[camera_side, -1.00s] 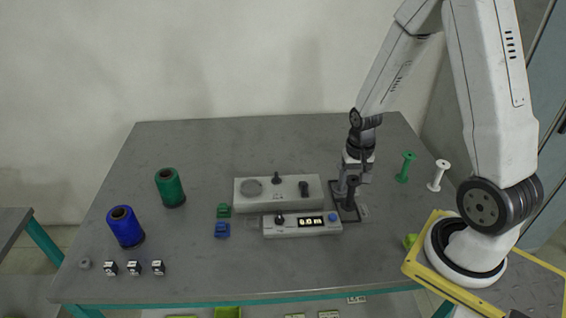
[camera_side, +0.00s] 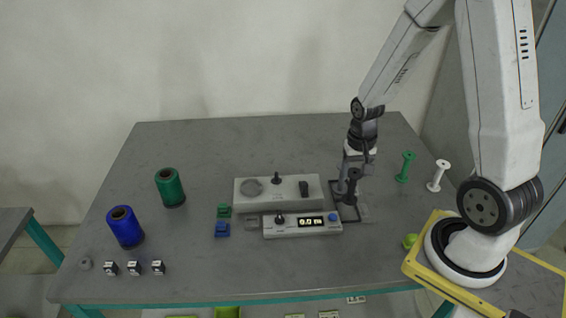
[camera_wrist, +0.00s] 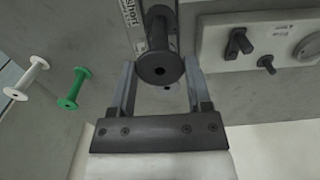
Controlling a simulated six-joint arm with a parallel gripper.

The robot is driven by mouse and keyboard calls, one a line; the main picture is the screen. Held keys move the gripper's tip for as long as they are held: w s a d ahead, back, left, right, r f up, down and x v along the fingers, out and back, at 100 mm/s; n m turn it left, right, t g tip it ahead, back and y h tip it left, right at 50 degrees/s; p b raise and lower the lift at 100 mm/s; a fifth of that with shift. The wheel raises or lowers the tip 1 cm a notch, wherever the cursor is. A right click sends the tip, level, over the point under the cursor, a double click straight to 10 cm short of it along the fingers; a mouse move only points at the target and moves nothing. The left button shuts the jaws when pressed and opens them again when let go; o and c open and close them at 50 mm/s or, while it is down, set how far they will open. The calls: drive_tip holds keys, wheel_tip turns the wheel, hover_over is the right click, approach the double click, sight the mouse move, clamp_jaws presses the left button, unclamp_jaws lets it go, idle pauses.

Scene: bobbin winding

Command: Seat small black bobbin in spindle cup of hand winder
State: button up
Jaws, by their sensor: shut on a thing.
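The small black bobbin (camera_side: 353,174) stands roughly upright at my gripper (camera_side: 346,186) in the side view. In the wrist view the bobbin (camera_wrist: 160,66) sits between the two fingers, its round flange with a centre hole facing the camera. My gripper (camera_wrist: 160,85) is shut on it.
A grey control box (camera_side: 262,200) and a display unit (camera_side: 295,231) stand close left. Green (camera_side: 405,167) and white (camera_side: 438,175) bobbins stand right. Green (camera_side: 170,187) and blue (camera_side: 125,227) spools are far left. Small clips (camera_side: 222,229) lie beside the boxes.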

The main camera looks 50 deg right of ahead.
drive_tip(key=shift+r, duration=0.15)
wheel_tip(320, 180, up, 11)
drive_tip(key=w+a+r+n, duration=0.15)
drive_tip(key=w+a, duration=0.25)
drive_tip(key=w, duration=0.6)
drive_tip(key=w+a+f+n, duration=0.1)
drive_tip(key=w+a+n, duration=0.25)
drive_tip(key=w, duration=0.55)
drive_tip(key=w+a+f+n, duration=0.1)
drive_tip(key=w+a+f, duration=0.4)
drive_tip(key=a, duration=0.1)
drive_tip(key=shift+a+f, duration=0.15)
drive_tip(key=shift+a, duration=0.05)
drive_tip(key=shift+f, duration=0.15)
drive_tip(key=shift+f, duration=2.2)
